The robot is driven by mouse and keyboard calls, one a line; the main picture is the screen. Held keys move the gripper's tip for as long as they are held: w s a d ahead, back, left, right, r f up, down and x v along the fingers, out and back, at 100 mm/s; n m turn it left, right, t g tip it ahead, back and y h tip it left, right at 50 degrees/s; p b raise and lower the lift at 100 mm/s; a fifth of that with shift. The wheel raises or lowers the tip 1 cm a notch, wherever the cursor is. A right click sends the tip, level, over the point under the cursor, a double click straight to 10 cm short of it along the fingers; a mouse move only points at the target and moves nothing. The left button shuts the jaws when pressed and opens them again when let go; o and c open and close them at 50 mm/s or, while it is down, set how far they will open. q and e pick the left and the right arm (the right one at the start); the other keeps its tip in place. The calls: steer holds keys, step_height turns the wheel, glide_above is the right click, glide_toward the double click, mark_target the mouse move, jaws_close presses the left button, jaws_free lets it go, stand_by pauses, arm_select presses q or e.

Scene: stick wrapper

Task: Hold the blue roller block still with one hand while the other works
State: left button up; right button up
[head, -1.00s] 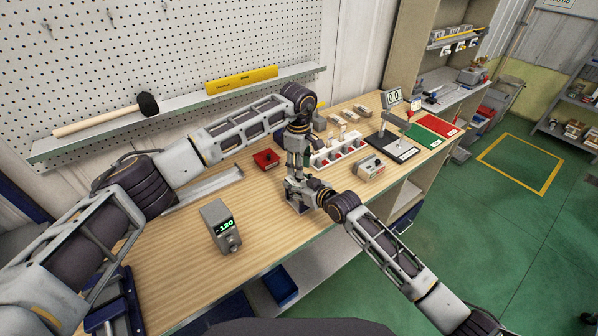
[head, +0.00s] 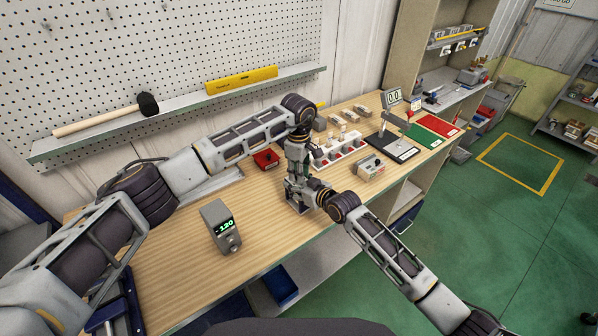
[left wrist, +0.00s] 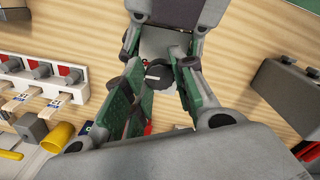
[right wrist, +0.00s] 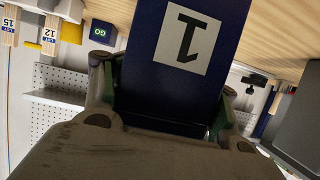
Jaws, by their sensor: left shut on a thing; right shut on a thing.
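The blue roller block fills the middle of the right wrist view (right wrist: 150,95), with a white label marked "1". My right gripper (right wrist: 170,108) is shut on it, one finger on each side. In the head view it is mostly hidden behind the grippers; the right gripper (head: 312,194) reaches it from the right near the table's front edge. My left gripper (head: 296,181) points down from above at the same spot. In the left wrist view, its fingers (left wrist: 158,88) close around a small round grey knob (left wrist: 157,73) above the block; their exact contact is unclear.
A white rack with red parts (head: 340,153) and a grey control box (head: 371,168) stand right of the grippers. A red box (head: 266,159) is behind them. A grey meter reading -120 (head: 220,227) stands left. Bare table (head: 160,260) lies around the meter.

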arm_select(q)
steer(key=shift+n, duration=0.4)
steer(key=n, duration=2)
arm_select(e)
steer(key=shift+f, duration=0.1)
arm_select(q)
steer(key=n, duration=0.6)
steer(key=shift+w, duration=0.1)
stand_by(0.5)
stand_by(0.5)
steer(key=o, duration=0.8)
